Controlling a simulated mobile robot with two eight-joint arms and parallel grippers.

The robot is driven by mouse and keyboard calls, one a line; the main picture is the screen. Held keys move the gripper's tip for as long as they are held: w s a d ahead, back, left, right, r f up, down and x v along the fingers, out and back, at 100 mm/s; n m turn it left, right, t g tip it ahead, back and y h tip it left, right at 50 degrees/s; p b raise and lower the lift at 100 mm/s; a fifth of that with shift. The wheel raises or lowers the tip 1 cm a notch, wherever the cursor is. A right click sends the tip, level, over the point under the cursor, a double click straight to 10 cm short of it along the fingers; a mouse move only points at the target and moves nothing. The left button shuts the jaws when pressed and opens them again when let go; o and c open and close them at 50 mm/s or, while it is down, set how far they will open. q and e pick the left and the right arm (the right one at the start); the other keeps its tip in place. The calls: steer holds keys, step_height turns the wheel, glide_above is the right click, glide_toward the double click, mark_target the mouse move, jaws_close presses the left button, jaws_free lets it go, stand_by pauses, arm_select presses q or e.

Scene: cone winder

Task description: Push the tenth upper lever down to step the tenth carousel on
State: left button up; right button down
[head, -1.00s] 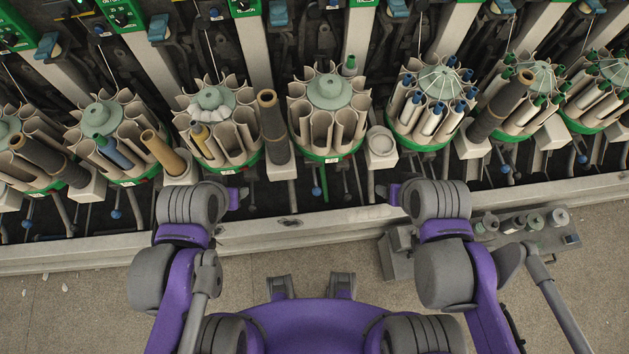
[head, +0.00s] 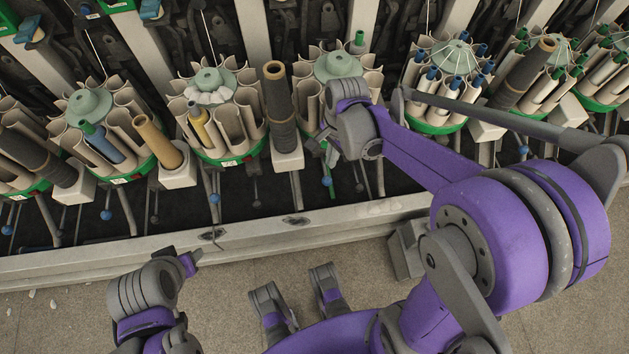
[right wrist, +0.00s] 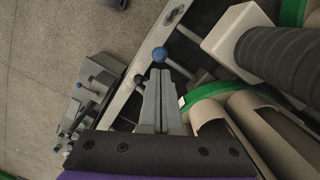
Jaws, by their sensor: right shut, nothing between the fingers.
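The carousel (head: 318,88) in front of my right arm has a pale green hub, beige pockets and a green rim; my arm covers its right and lower parts. A lever with a blue knob (head: 326,181) stands below it; in the right wrist view this blue knob (right wrist: 160,54) is just beyond my fingertips. My right gripper (head: 328,155) is shut and empty, above the knob in the head view. Its closed fingers (right wrist: 159,76) point at the knob with a small apparent gap; contact cannot be told. My left gripper (head: 192,261) is low over the floor, its fingers unclear.
A dark wrapped cone (head: 278,105) stands on a pale block left of the carousel. Neighbouring carousels (head: 212,115) line both sides. A pale rail (head: 130,250) runs along the machine front. A grey piece (head: 405,248) stands on the floor behind my right arm.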

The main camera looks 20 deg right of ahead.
mark_target(327, 179)
steer(key=shift+f, duration=0.1)
stand_by(0.3)
steer(key=f+b, duration=0.1)
steer(key=f, duration=0.1)
steer(key=f+b, duration=0.4)
steer(key=shift+s+a+f, duration=0.1)
steer(key=shift+a+f, duration=0.2)
steer(key=shift+f, duration=0.1)
